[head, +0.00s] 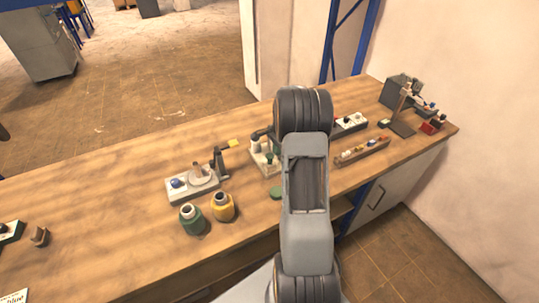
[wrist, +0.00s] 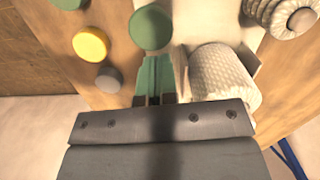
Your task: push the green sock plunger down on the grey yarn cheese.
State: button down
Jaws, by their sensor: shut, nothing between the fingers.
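In the wrist view a pale grey, woven-looking cylinder (wrist: 225,76), which looks like the yarn cheese, lies to the right of my fingers. A round green top (wrist: 150,28) shows just beyond my fingertips; I cannot tell whether it is the sock plunger's head or whether they touch. My gripper (wrist: 155,62) is shut and empty, its fingers side by side. In the head view my arm hides the gripper and part of a pale stand (head: 258,164) holding light pieces and a small green one (head: 268,159).
A green jar (head: 191,220) and a yellow jar (head: 222,207) stand left of the stand. A pale block with a dark upright (head: 190,186) is behind them. A long rack (head: 362,152) lies to the right. The bench's left half (head: 90,220) is mostly clear.

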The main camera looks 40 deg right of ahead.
notch_tip(320, 180, up, 14)
jog(key=d+b, duration=0.1)
jog(key=shift+d+b, duration=0.15)
jog(key=shift+b, duration=0.2)
dwell(0.4)
jog(key=shift+f, duration=0.15)
dwell(0.7)
jog(key=s+a+n+t, duration=0.1)
jog(key=s+a+n, duration=0.5)
jog(key=a, duration=0.3)
jog(key=s+a+r+n+t, duration=0.1)
jog(key=s+a+n+t, duration=0.1)
jog(key=s+a+n, duration=0.3)
jog(key=s+a+r+n+t+h, duration=0.1)
jog(key=s+a+n, duration=0.5)
jog(key=a, duration=0.7)
jog(key=shift+s+n, duration=0.35)
jog(key=shift+n, duration=0.25)
jog(key=shift+a, duration=0.1)
